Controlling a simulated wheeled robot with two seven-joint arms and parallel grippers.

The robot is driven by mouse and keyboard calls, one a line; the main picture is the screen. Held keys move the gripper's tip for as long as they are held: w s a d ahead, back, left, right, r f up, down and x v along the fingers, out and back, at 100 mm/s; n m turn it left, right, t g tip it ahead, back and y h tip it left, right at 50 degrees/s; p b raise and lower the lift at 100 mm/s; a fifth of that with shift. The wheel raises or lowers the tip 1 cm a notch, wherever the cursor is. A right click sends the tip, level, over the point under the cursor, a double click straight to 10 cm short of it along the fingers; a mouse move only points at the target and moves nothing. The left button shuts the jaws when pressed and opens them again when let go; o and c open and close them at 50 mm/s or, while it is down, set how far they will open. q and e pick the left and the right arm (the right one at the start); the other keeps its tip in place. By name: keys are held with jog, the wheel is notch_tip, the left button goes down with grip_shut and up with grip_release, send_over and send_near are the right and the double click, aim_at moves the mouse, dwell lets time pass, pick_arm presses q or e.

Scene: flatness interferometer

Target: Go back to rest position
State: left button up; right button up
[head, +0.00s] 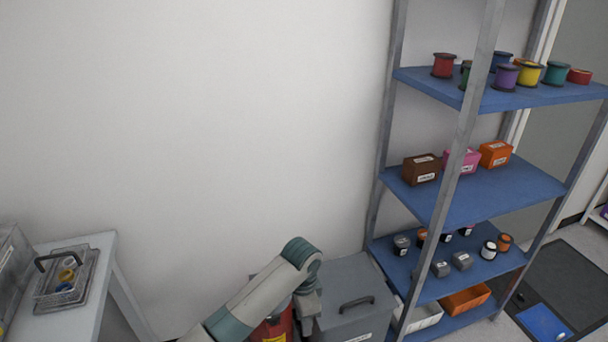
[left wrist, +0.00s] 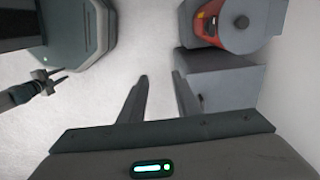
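My left arm comes in from the bottom of the head view and bends over at the wrist (head: 300,252), with the gripper pointing down beside a red object. Its fingertips do not show clearly there. In the left wrist view the two fingers of my left gripper (left wrist: 160,78) are apart, with nothing between them and pale floor beyond. In the left wrist view, a thin dark arm end at the left edge looks like my right gripper (left wrist: 50,80). It is too small to tell its opening. No right gripper shows in the head view.
A grey bin (head: 348,295) and a red extinguisher-like object (head: 272,328) stand close to the left gripper. A shelf rack (head: 470,195) with spools, boxes and jars is at right. A white table (head: 100,255) with a clear tray (head: 45,295) is at left.

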pick_arm(q)
jog(key=s+a+f+n, duration=0.3)
jog(key=s+a+f, duration=0.15)
jog(key=f, duration=0.65)
jog(key=s+a+f+n+h+b, duration=0.1)
jog(key=s+a+f+n, duration=0.3)
jog(key=f, duration=0.8)
jog(key=s+a+f+n, duration=0.1)
jog(key=s+a+f, duration=0.2)
jog(key=s+f, duration=0.55)
jog(key=s+a+f+n, duration=0.1)
jog(key=s+a+f, duration=0.3)
jog(key=s, duration=0.7)
jog(key=s+a+f+n, duration=0.1)
jog(key=s+a+f, duration=0.4)
jog(key=s+f, duration=0.3)
jog(key=s+a+f+n+t+y+b, duration=0.1)
jog(key=s+a+f, duration=0.4)
jog(key=s, duration=1.1)
jog(key=shift+a+f+n, duration=0.15)
jog(key=shift+f+n, duration=0.35)
pick_arm(e)
jog(key=shift+d+f, duration=0.25)
jog(key=shift+f, duration=0.25)
jog(key=shift+d+f, duration=0.25)
jog(key=shift+f, duration=0.2)
jog(key=shift+a, duration=0.35)
jog(key=shift+d, duration=0.1)
